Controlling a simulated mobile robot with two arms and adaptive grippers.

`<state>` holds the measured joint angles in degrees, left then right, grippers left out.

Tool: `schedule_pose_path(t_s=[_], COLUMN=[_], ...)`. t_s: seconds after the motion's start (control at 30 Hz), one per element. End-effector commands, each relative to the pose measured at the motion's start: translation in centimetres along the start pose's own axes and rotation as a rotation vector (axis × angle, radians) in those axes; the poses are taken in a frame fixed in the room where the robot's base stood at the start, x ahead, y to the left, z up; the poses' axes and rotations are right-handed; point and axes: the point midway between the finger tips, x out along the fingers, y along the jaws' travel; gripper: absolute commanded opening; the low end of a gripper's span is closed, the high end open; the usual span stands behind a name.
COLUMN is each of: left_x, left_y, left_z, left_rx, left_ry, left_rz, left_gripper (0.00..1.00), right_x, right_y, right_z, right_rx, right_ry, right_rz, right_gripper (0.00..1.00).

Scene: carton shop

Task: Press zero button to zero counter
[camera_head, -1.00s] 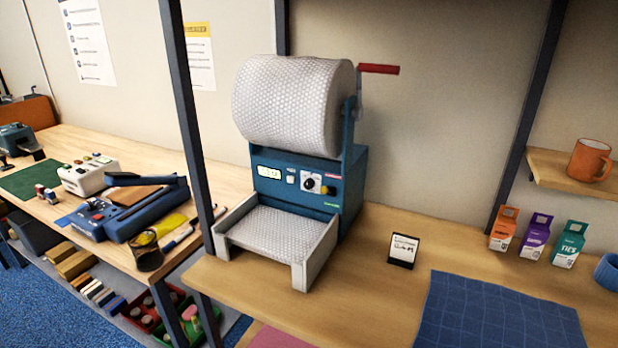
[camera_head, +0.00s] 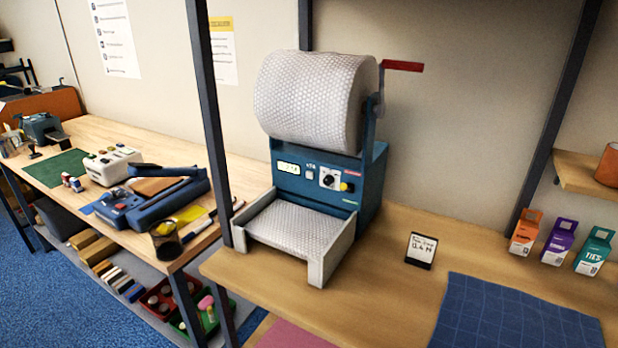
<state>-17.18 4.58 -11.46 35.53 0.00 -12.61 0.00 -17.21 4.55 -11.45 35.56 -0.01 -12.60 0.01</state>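A blue bubble-wrap dispenser (camera_head: 368,190) stands on the wooden bench, with a large roll of bubble wrap (camera_head: 312,95) on top. Its front panel carries a small lit counter display (camera_head: 289,168), too small to read surely. Just right of the display is a small pale button (camera_head: 309,174); its label is not clearly legible. Further right are a round dial (camera_head: 329,178) and a small yellow part (camera_head: 344,187). A red crank handle (camera_head: 403,66) sticks out at the upper right. Neither of my grippers is in view.
A small card (camera_head: 421,250) stands right of the dispenser. A blue mat (camera_head: 515,318) lies at the front right, with several small boxes (camera_head: 558,240) behind it. A dark shelf post (camera_head: 208,115) rises left of the dispenser. A second bench (camera_head: 110,136) holds tools.

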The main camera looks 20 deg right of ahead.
Motion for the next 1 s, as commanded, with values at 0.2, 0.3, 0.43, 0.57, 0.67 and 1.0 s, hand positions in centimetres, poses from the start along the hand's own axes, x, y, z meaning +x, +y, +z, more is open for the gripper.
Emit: schedule_pose_path(t_s=[0.2, 0.3, 0.43, 0.57, 0.67, 1.0], left_x=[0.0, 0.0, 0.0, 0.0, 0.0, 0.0], left_y=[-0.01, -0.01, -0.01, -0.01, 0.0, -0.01], left_z=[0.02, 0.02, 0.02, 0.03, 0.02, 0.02], left_rx=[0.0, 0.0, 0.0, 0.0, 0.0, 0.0], left_ry=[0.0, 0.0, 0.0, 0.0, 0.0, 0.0], left_rz=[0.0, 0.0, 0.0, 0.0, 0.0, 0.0], left_gripper=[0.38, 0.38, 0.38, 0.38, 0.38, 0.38], right_x=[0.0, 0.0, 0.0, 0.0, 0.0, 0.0], right_y=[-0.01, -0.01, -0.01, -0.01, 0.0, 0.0], right_z=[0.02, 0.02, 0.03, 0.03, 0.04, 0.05], right_rx=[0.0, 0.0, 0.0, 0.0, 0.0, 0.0], right_ry=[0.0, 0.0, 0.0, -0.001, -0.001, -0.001], right_rz=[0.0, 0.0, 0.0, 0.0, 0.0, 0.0], right_gripper=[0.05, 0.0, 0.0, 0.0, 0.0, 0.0])
